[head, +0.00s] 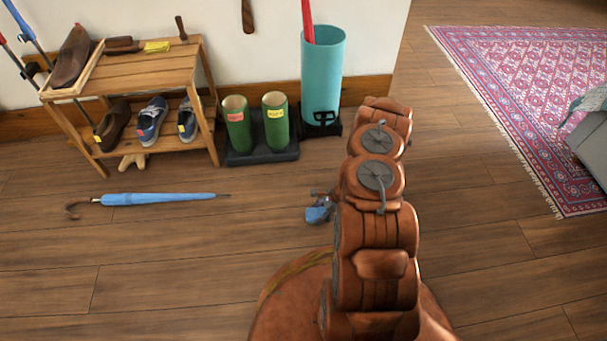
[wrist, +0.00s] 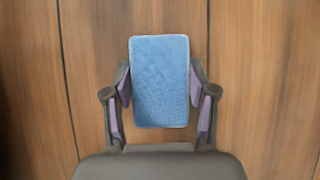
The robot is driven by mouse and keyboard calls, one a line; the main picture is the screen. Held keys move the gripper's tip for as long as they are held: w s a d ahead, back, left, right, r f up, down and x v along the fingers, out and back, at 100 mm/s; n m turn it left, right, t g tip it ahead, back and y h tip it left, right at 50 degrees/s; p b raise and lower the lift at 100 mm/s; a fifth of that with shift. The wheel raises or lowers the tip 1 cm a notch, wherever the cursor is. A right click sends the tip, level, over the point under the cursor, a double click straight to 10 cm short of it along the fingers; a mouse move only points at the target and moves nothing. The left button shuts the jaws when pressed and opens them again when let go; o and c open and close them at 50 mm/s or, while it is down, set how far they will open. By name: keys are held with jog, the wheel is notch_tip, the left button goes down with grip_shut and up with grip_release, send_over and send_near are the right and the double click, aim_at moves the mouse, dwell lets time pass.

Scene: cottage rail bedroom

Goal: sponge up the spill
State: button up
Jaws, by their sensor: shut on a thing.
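A blue rectangular sponge (wrist: 160,100) is held between the fingers of my gripper (wrist: 160,82) in the wrist view. The fingers press on its left and right sides. In the head view the blue sponge (head: 317,215) shows low over the wooden floor, left of my arm, and my arm hides part of the gripper. Whether the sponge touches the floor I cannot tell. No spill can be made out on the floor in either view.
A blue umbrella (head: 160,199) lies on the floor at left. A wooden shoe rack (head: 150,68), a black tray (head: 262,157) with green boots (head: 237,127), and a teal bin (head: 322,80) stand along the wall. A pink rug (head: 540,95) lies at right. Floor between is clear.

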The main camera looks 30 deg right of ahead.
jog(key=shift+r+p, duration=2.05)
jog(key=shift+r, duration=2.05)
jog(key=shift+d+r, duration=0.1)
jog(key=shift+d, duration=0.05)
